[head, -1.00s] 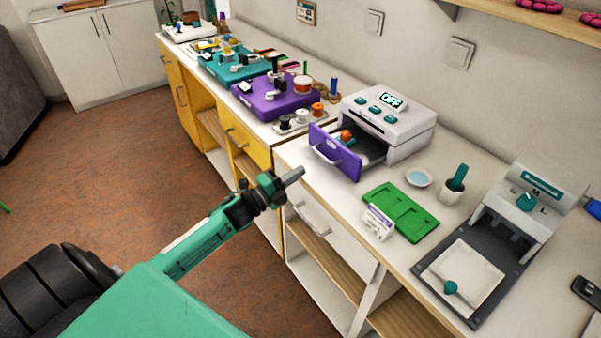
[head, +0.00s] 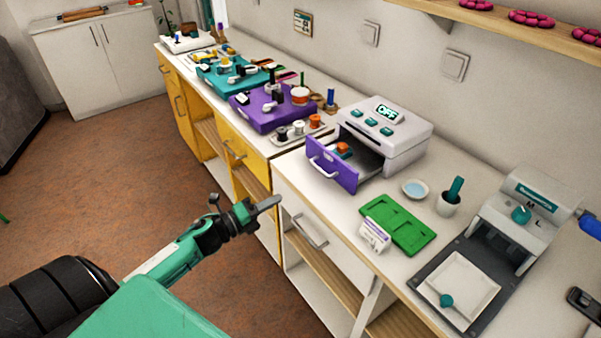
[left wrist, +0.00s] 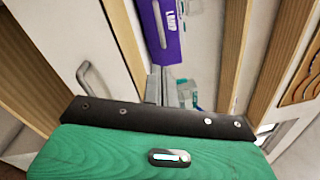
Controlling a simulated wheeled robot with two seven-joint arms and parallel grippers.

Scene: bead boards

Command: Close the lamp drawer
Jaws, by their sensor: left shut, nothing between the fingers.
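The lamp unit (head: 410,128) is a white box with teal buttons and a display reading OFF, on the counter in the head view. Its drawer (head: 331,166) has a purple front and a pale handle and stands pulled out, with a small orange-topped thing (head: 343,147) inside. The purple front also shows at the top of the left wrist view (left wrist: 158,30), with lettering partly readable. My left gripper (head: 270,203) is shut and empty, in front of the counter, left of and lower in the picture than the drawer, apart from it. My right gripper is out of view.
A green tray (head: 397,222) and a small white sign (head: 375,235) lie in front of the unit. A blue-topped dish (head: 415,189), a cup (head: 449,202) and a grey press (head: 460,285) stand to the right. Purple (head: 262,114) and teal boards (head: 215,75) stand to the left.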

